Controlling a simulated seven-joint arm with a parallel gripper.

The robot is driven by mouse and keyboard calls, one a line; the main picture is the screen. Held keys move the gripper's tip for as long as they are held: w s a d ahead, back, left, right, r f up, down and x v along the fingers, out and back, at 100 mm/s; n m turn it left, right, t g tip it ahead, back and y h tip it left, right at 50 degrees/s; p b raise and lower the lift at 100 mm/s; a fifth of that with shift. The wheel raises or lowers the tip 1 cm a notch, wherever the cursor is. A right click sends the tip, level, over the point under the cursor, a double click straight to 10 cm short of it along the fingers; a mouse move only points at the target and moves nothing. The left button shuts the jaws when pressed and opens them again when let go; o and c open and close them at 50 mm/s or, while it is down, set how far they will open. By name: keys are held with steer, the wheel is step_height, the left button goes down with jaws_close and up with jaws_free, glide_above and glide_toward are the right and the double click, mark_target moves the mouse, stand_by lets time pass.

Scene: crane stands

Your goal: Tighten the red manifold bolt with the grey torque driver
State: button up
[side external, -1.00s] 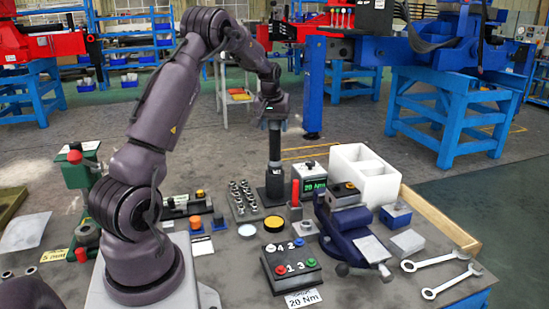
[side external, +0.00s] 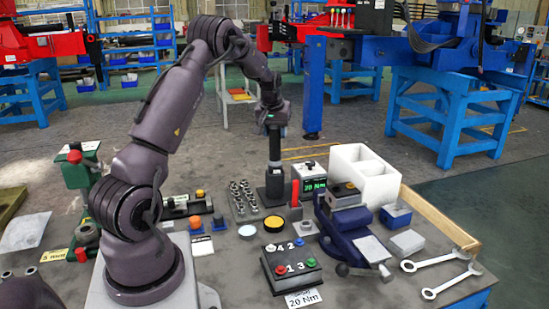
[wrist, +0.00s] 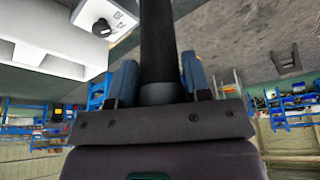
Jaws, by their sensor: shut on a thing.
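My gripper (side external: 274,128) points down behind the tool rows and is shut on the dark grey torque driver (side external: 274,148). The driver stands upright, its lower end at a dark block-like holder (side external: 274,188); how deep it sits in there I cannot tell. In the wrist view the blue fingertips of my gripper (wrist: 160,82) flank the driver's dark shaft (wrist: 158,45). The black manifold block (side external: 292,278) is at the front centre, apart from the driver. Its red bolt (side external: 280,270) is at the front left, by the number 1.
A green-lit display (side external: 313,187) and white bin (side external: 363,175) stand right of the driver. A blue vise (side external: 345,228) is right of the manifold. A socket rack (side external: 242,198) lies left of the driver. A card reading 20 Nm (side external: 303,299) lies before the manifold. Wrenches (side external: 440,263) lie at right.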

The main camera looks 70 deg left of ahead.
steer(key=shift+r, duration=5.65)
